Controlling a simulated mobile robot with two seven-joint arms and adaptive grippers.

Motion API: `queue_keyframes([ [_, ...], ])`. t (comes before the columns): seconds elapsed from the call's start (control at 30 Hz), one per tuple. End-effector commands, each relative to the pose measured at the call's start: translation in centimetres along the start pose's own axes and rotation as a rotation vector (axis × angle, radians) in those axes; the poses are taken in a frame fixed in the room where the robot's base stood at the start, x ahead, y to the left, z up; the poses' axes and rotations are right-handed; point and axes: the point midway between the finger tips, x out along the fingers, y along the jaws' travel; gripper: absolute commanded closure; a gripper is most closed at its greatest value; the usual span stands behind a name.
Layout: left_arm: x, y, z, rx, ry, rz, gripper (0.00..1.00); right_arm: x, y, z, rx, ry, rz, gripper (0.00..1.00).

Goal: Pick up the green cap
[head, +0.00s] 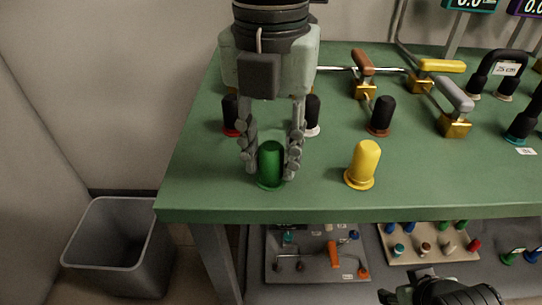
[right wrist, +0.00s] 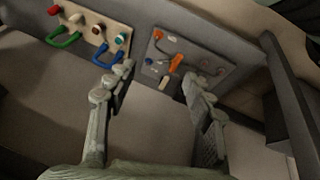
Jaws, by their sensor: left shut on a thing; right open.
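The green cap (head: 271,165) stands upright near the front left of the green table. My left gripper (head: 271,168) comes down from above with one finger on each side of the cap and is shut on it. The cap appears to be at table level; I cannot tell whether its base touches the table. My right gripper (right wrist: 150,85) is open and empty in the right wrist view, low near the lower shelf. In the head view only a dark part of the right arm shows at the bottom edge.
A yellow cap (head: 363,165) stands just right of the green one. Black-capped pieces, including one (head: 381,116), and brass valves with handles (head: 454,122) stand behind. A grey bin (head: 118,245) is on the floor at left. Boards with small parts (head: 318,254) lie on the lower shelf.

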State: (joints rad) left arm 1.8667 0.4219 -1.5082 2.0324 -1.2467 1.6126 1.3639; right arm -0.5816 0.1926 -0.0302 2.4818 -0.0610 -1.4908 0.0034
Motion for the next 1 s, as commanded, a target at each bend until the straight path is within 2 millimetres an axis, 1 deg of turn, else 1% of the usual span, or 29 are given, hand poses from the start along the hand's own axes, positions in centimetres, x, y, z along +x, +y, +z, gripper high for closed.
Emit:
queue_keyframes([
  [0.27, -0.1, 0.0, 0.0, 0.000, 0.000, 0.000, 0.94, 0.0, 0.0, 0.0, 0.000, 0.000, 0.000, 0.48],
  [0.37, -0.4, 0.0, 0.0, -0.001, 0.000, -0.001, 0.94, 0.0, 0.0, 0.0, 0.000, 0.000, 0.000, 0.48],
  [0.47, -1.1, 0.0, 0.1, -0.001, -0.001, -0.001, 0.94, 0.0, 0.0, 0.0, 0.000, 0.002, 0.000, 0.48],
  [0.53, -2.0, 0.0, 0.1, -0.001, -0.003, -0.001, 0.94, 0.0, 0.0, -0.1, -0.001, 0.005, -0.001, 0.48],
  [0.67, -4.3, -0.1, 0.1, -0.001, -0.004, -0.002, 0.94, 0.1, -0.1, -0.2, -0.001, 0.012, -0.002, 0.48],
  [0.8, -5.9, -0.3, -3.1, 0.005, -0.005, 0.000, 0.94, 0.1, -0.9, -1.7, -0.005, 0.074, -0.018, 0.48],
  [1.0, -8.7, -0.7, -7.6, 0.003, -0.005, 0.001, 0.94, 0.1, -1.4, -2.9, -0.008, 0.128, -0.029, 0.48],
])
